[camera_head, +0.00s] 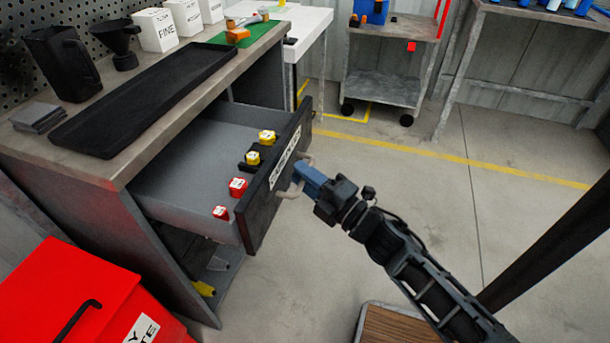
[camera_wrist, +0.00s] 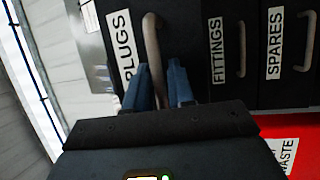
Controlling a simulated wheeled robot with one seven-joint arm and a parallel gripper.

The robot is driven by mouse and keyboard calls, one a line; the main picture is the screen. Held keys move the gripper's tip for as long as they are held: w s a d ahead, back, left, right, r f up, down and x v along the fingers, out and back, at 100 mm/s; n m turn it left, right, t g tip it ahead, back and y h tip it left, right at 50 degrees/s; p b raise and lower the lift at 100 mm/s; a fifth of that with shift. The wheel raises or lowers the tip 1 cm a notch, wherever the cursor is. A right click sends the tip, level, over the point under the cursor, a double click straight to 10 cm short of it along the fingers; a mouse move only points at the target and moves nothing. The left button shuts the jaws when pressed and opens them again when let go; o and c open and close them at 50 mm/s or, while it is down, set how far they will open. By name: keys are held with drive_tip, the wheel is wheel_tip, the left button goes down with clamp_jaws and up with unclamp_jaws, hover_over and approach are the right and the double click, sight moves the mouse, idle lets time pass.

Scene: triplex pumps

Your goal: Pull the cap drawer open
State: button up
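The drawer (camera_head: 255,218) stands well out from the workbench. It holds several small red caps (camera_head: 238,187) and yellow caps (camera_head: 267,136) near its front. Its dark front bears a white label, which reads PLUGS in the wrist view (camera_wrist: 121,45). The pale handle (camera_head: 291,191) is a curved bar on that front.
The bench top holds a long black tray (camera_head: 150,95), a black jug (camera_head: 65,65) and white boxes (camera_head: 155,30). A red bin (camera_head: 75,300) stands at lower left. FITTINGS (camera_wrist: 216,50) and SPARES (camera_wrist: 275,42) fronts are beside the drawer.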

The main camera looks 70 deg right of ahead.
drive_tip(key=v, duration=0.8)
drive_tip(key=shift+b, duration=0.35)
drive_tip(key=shift+w, duration=0.1)
drive_tip(key=s+a+r+m+g+y+p, duration=0.2)
drive_tip(key=s+a+r+m+y+p, duration=0.1)
drive_tip(key=a+r, duration=0.6)
drive_tip(key=s+a+r+m+g+y+p, duration=0.1)
drive_tip(key=s+a+r+m+y+p, duration=0.3)
drive_tip(key=s+a+r+m+p, duration=0.2)
drive_tip(key=a+r+m+p, duration=0.2)
drive_tip(key=a+r+m, duration=0.1)
drive_tip(key=a+m, duration=0.1)
drive_tip(key=shift+a+g, duration=0.4)
drive_tip(key=shift+a, duration=0.5)
